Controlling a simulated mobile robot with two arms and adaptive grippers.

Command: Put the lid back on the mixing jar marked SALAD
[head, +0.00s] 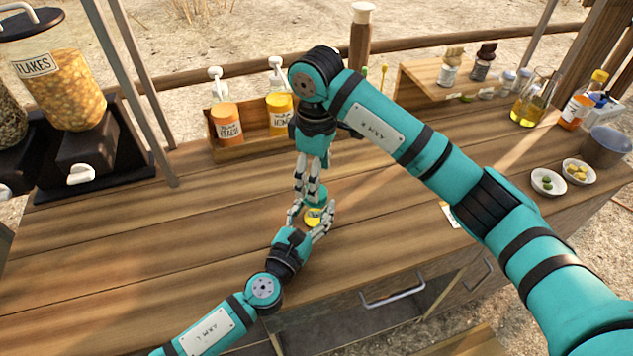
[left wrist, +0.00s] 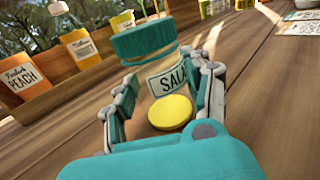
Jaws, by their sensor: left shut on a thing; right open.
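The clear SALAD jar (left wrist: 168,80) stands upright on the counter, with a yellow layer (left wrist: 170,113) low inside. It shows partly in the head view (head: 313,217). My left gripper (head: 311,218) is shut around the jar, a finger on each side. The teal lid (left wrist: 143,40) is at the jar's mouth, looking slightly tilted in the left wrist view; I cannot tell whether it is fully seated. It also shows in the head view (head: 317,197). My right gripper (head: 310,190) points down directly over the lid, open, with its fingertips close to it.
A wooden rack with pump bottles (head: 226,124) stands behind. A flakes dispenser (head: 72,88) is at left. Small bowls (head: 548,182) and a grey pot (head: 606,146) are at right. A white card (head: 450,214) lies near the front edge.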

